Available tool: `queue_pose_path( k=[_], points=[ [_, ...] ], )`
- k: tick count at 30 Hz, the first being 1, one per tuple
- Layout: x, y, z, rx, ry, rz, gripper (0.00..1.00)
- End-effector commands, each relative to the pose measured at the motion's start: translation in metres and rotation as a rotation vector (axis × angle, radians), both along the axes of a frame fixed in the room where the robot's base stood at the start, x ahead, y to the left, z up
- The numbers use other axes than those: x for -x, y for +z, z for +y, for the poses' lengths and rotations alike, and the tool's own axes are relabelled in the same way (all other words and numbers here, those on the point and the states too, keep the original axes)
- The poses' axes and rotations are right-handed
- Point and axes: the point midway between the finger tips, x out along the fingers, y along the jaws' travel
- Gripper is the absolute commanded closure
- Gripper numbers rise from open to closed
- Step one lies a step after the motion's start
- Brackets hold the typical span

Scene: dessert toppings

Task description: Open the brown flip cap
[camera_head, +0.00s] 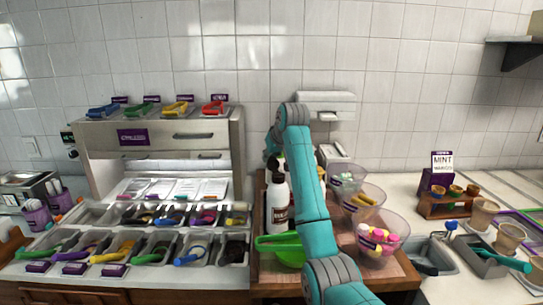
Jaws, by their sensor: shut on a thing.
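A white bottle (277,203) with a dark label stands upright on the wooden board (262,285), left of my teal arm. My gripper (273,164) is small and mostly hidden behind my wrist and arm, at the dark top of the bottle. It is shut on that top, which I take to be the brown flip cap. The cap's colour, hinge and lid cannot be made out, so I cannot tell whether it is open or shut.
Clear bowls of toppings (383,238) stand close right of my arm. Topping bins with coloured scoops (150,246) fill the left. A wooden cup stand (447,206) is at right.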

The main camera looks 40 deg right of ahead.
Motion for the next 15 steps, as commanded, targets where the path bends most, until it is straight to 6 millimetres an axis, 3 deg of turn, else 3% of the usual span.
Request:
queue_pose_path(
  k=[15],
  points=[
    [-0.0012,-0.0090,-0.0005,-0.018,0.000,0.079,1.00]
  ],
)
